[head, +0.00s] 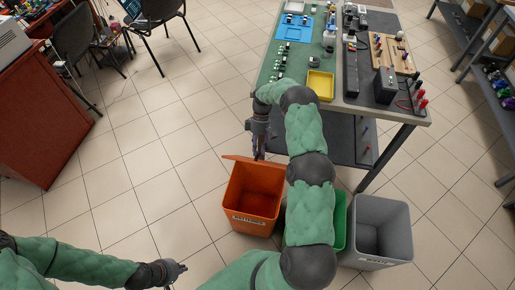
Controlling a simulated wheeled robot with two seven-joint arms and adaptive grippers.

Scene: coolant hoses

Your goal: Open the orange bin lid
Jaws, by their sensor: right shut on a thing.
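The orange bin (236,212) stands on the tiled floor, and its dark orange inside shows from above. Its orange lid (238,158) is raised at the bin's far edge and shows as a thin strip. My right gripper (259,156) points down at that strip and is shut on the lid. Its fingertips are small and partly hidden. My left gripper (176,274) is low in the view, over the floor left of the bin, away from it. Its jaw opening is too small to make out.
A green bin (340,222), partly hidden by my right arm, and an open grey bin (382,210) stand right of the orange bin. A workbench (340,97) with a yellow tray (320,85) stands behind. The floor to the left is clear up to a red-brown cabinet (45,110).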

